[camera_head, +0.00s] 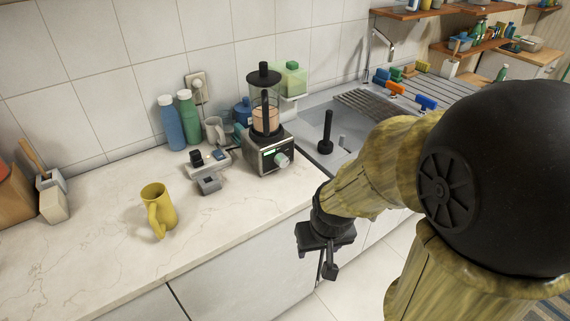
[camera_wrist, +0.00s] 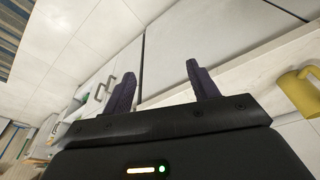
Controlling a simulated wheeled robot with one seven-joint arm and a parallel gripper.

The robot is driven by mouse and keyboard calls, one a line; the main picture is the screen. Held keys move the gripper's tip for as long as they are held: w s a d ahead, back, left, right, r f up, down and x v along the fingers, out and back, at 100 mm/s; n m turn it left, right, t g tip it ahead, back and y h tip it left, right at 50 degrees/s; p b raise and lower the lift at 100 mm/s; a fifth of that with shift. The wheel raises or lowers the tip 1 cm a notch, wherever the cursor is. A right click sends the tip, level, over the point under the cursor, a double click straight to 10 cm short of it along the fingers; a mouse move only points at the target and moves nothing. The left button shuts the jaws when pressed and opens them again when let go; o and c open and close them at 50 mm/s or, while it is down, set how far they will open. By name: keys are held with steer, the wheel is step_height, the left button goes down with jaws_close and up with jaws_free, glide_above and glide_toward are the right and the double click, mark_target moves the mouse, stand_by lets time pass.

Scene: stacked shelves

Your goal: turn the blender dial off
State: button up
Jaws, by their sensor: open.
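The blender does not show in the wrist view.
A yellow mug (camera_head: 159,209) stands on the counter left of the blender; it also shows in the wrist view (camera_wrist: 300,92). Small grey items (camera_head: 208,165), a grey mug and two bottles (camera_head: 178,122) stand nearby. The sink (camera_head: 335,137) is behind my arm.

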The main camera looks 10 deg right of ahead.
mark_target(285, 162)
steer(key=w+d+f+n+t+y, duration=0.1)
steer(key=w+d+t+y, duration=0.1)
steer(key=w, duration=0.6)
steer(key=w+d+n+t+y, duration=0.1)
steer(key=w+t, duration=0.3)
steer(key=w, duration=0.5)
steer(key=w+d+f+n+t+y, duration=0.1)
steer(key=w+d+n+t+y, duration=0.1)
steer(key=w, duration=0.7)
steer(key=shift+d+f+t+y, duration=0.35)
steer(key=shift+d+t+y, duration=0.05)
steer(key=shift+d+t, duration=0.5)
steer(key=shift+w, duration=0.1)
steer(key=p+x, duration=0.3)
steer(key=x, duration=1.4)
steer(key=shift+w+a+f+p, duration=0.1)
steer(key=shift+w+f+p, duration=0.05)
steer(key=shift+f+p, duration=0.15)
steer(key=c, duration=1)
